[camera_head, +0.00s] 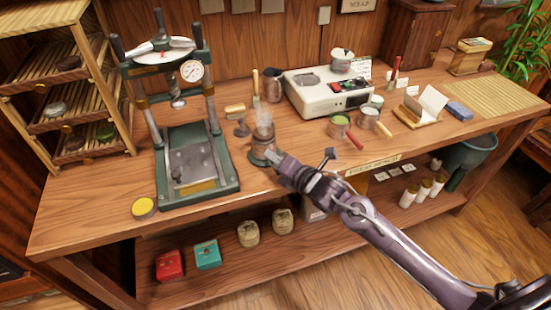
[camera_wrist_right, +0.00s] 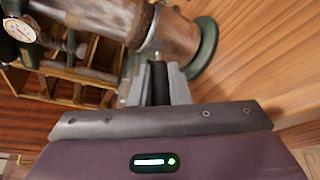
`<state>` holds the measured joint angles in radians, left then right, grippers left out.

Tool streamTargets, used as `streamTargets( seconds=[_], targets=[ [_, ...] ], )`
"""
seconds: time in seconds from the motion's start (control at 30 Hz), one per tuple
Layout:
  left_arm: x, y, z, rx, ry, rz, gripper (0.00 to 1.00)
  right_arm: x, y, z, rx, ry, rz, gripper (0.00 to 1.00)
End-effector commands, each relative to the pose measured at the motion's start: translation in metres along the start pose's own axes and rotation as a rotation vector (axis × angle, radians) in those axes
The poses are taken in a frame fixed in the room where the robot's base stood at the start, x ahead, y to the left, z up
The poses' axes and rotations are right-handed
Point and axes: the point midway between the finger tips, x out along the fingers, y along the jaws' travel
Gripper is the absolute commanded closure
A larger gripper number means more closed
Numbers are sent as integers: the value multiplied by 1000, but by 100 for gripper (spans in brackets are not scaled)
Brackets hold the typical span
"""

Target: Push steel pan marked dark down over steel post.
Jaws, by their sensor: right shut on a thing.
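My right gripper (camera_head: 277,160) is at the front middle of the bench, shut on a short black handle (camera_wrist_right: 160,82). Two small pans, one red-handled (camera_head: 338,121) and one wooden-handled (camera_head: 369,117), stand further right. No "dark" marking is legible. My left gripper is out of view.
A green press with a gauge (camera_head: 192,71) stands on the left, beside a slatted rack (camera_head: 75,95). A white machine (camera_head: 320,88) stands behind the pans. A yellow tin (camera_head: 144,207) is at the front left. Some bench near the front edge is free.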

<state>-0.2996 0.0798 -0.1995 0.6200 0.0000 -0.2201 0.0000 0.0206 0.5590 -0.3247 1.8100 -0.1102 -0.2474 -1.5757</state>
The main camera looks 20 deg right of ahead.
Motion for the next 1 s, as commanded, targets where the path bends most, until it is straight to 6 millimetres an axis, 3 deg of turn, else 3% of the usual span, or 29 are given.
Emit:
streamTargets(
  seconds=[0.67,0.7,0.8,0.9,1.0],
  targets=[
    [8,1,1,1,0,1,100,2,-9,-6,0,1,0,100],
    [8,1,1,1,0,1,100,2,-9,-6,0,1,-1,83],
    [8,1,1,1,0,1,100,2,-9,-6,0,1,-2,70],
    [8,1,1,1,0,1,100,2,-9,-6,0,1,-1,59],
    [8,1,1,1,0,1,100,2,-9,-6,0,1,-1,59]
  ],
)
